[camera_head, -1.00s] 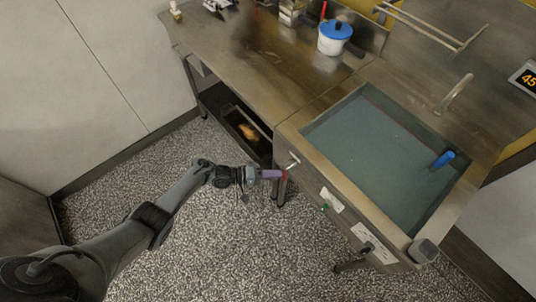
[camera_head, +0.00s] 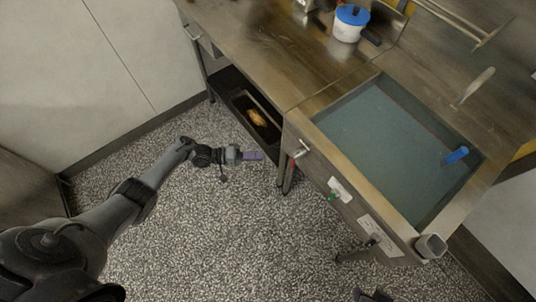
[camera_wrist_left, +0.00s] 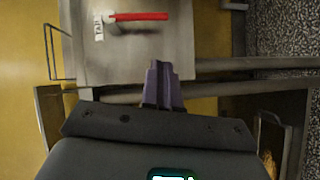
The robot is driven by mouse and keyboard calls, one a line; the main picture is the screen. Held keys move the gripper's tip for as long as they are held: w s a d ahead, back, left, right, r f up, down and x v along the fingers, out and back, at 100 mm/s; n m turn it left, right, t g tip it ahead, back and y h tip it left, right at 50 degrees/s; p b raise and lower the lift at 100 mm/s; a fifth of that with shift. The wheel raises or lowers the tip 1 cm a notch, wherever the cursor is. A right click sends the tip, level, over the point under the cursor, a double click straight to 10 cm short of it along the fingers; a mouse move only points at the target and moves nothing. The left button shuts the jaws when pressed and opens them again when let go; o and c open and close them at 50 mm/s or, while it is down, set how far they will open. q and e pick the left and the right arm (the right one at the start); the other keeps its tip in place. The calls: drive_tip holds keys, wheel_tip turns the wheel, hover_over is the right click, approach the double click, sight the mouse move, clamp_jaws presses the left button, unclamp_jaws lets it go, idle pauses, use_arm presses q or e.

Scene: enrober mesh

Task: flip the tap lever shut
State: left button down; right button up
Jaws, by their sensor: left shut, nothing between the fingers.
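The tap lever (camera_wrist_left: 140,16) is a red bar at the top of the left wrist view. It lies level across that picture on a metal panel, beside a small white label (camera_wrist_left: 98,25) reading TAP. My left gripper (camera_wrist_left: 163,66) has purple fingers, shut and empty, below the lever in that picture and apart from it. In the head view the left gripper (camera_head: 260,155) hangs over the floor, left of the steel tank's front (camera_head: 325,172), with a clear gap between them.
The tank's rim (camera_head: 345,90) surrounds grey-blue contents with a blue-handled thing (camera_head: 457,155) in them. A steel table (camera_head: 265,50) holds a white pot with a blue lid (camera_head: 350,25). A low shelf (camera_head: 228,88) holds a dark tray. The speckled floor (camera_head: 215,225) is clear.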

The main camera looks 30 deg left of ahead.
use_arm(q)
drive_tip(key=v, duration=0.3)
drive_tip(key=shift+w+f, duration=0.1)
drive_tip(key=shift+f, duration=0.05)
drive_tip(key=shift+a, duration=0.1)
